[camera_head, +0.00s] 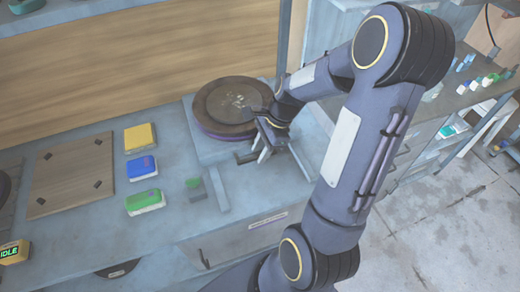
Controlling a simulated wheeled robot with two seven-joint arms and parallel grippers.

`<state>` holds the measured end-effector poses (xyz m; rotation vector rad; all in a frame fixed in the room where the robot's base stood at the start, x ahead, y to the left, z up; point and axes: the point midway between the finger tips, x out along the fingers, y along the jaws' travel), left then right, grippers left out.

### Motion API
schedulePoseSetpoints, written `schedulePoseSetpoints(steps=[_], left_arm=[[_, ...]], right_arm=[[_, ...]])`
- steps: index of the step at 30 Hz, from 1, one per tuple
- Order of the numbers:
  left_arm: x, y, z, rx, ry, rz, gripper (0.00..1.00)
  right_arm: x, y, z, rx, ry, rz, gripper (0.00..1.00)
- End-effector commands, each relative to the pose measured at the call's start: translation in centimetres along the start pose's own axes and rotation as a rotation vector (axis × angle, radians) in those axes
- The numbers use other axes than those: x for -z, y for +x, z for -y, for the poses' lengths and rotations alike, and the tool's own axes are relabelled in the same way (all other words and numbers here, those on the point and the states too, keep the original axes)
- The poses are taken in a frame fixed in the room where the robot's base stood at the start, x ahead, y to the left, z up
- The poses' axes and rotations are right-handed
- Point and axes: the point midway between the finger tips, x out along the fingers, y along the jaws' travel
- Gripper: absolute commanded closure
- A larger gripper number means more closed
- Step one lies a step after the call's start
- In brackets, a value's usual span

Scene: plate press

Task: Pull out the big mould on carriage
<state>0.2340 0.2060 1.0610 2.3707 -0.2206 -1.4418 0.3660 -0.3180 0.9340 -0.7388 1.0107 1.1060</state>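The big mould (221,101) is a round, dark brown disc with a purple lower edge. It sits on a grey block-like carriage (196,143) on the bench, towards the back. My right gripper (264,152) is at the mould's near right side, low over the carriage's front edge, with its fingers pointing down. The small scale and my own wrist hide whether it touches the mould or a handle, and whether the fingers are apart or closed. My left gripper is not in view.
Yellow (139,137), blue (142,167) and green (145,202) boxes stand left of the carriage, beside a brown square board (72,178). A shelf with small items (470,85) is at right.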

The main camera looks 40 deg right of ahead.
Motion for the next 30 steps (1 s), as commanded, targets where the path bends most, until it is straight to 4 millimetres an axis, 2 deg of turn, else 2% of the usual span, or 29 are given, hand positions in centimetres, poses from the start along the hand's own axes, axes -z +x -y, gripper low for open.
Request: schedulePoseSetpoints(steps=[8, 16, 30], left_arm=[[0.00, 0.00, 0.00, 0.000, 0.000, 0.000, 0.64], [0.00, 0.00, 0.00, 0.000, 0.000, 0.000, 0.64], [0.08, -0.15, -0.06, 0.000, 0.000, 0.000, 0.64]], right_arm=[[0.00, 0.28, -0.01, 0.000, 0.000, 0.000, 0.67], [-0.01, 0.26, -0.02, 0.000, 0.000, 0.000, 1.00], [-0.05, 0.20, -0.50, -0.002, 0.000, 0.001, 1.00]])
